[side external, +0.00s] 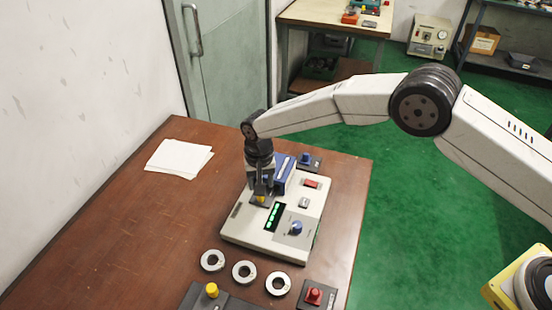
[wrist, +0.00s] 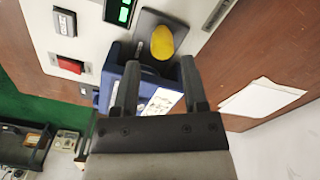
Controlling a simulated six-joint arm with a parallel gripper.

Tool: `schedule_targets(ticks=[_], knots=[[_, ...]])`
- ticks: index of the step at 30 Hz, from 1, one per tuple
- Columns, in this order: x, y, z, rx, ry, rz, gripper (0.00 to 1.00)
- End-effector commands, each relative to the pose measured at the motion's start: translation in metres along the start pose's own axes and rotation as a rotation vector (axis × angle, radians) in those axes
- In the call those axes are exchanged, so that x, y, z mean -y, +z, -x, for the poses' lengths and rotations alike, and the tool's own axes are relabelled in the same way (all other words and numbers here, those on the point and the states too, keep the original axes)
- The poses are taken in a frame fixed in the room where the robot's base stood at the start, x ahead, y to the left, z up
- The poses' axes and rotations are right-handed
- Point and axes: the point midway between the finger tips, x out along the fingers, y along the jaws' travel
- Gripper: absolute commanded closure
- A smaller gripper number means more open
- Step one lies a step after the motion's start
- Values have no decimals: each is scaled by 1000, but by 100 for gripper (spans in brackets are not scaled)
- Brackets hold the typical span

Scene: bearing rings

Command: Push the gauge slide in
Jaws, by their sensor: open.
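The cream gauge unit (side external: 255,232) stands on the brown table with a lit green display (side external: 273,216). A yellow knob (wrist: 162,42), likely the gauge slide's, sits on a dark plate (wrist: 150,20) on the unit; it also shows in the side view (side external: 262,199). A blue block (side external: 285,172) is at the back of the unit, partly behind my gripper. My gripper (wrist: 160,66) points down over the unit, its two fingers apart with nothing held. The fingertips are close to the yellow knob; whether they touch it I cannot tell.
The unit also carries a red switch (side external: 312,183) and a blue knob (side external: 296,228). Several metal rings (side external: 244,272) lie in front, near a yellow-knobbed fixture (side external: 212,290) and a red-knobbed box (side external: 314,297). White paper (side external: 180,158) lies at left; the table's left side is otherwise clear.

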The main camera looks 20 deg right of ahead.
Motion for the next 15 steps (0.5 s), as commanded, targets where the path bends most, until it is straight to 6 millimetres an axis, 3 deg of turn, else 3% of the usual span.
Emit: schedule_targets(ticks=[15], knots=[[0, 0, 28, 0, 0, 0, 44]])
